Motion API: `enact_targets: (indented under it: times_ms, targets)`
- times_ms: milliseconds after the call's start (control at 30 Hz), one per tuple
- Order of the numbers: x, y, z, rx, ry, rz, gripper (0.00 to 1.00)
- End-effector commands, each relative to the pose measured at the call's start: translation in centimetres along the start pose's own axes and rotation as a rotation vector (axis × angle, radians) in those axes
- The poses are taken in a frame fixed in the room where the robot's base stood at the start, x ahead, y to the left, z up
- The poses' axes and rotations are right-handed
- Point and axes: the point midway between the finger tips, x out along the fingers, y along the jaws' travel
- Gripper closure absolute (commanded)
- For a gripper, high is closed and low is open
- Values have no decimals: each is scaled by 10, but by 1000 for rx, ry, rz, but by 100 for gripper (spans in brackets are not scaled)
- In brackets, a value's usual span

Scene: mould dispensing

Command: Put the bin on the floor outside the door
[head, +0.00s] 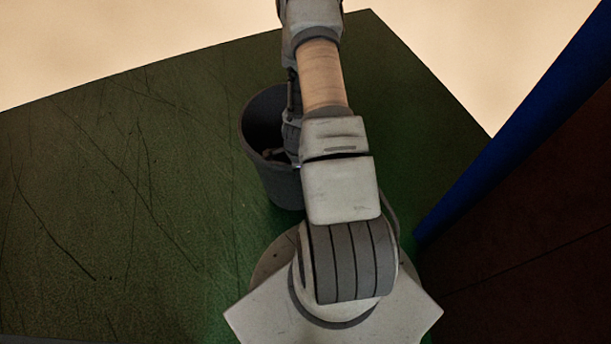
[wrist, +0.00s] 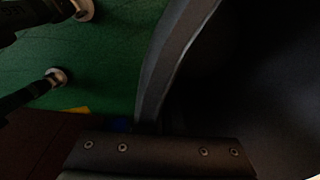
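The bin (head: 275,185) is a dark grey, open-topped bucket left of my arm in the head view. It looks upright over the green floor; whether its base touches the floor is unclear. My gripper (head: 280,155) is at the bin's right rim, partly hidden by my arm. In the wrist view the bin's rim (wrist: 175,60) runs down to the middle of my gripper's dark screwed edge (wrist: 163,152), and the dark inside lies to the right. My fingertips are not clearly seen, so their grip on the wall cannot be made out.
A blue upright edge (head: 520,125) and a dark brown panel (head: 530,240) stand close on the right. The green floor (head: 120,190) is clear on the left. Pale ground (head: 120,50) lies beyond it. Dark rods with round ends (wrist: 57,77) show in the wrist view.

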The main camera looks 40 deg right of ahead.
Motion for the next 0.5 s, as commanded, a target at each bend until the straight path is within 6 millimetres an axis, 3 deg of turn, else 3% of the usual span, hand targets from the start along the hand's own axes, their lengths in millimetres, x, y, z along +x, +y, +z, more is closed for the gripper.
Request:
enact_targets:
  times_ms: [233, 500]
  targets:
    - [27, -26, 33, -6, 2, -10, 100]
    - [37, -37, 47, 0, 2, -9, 100]
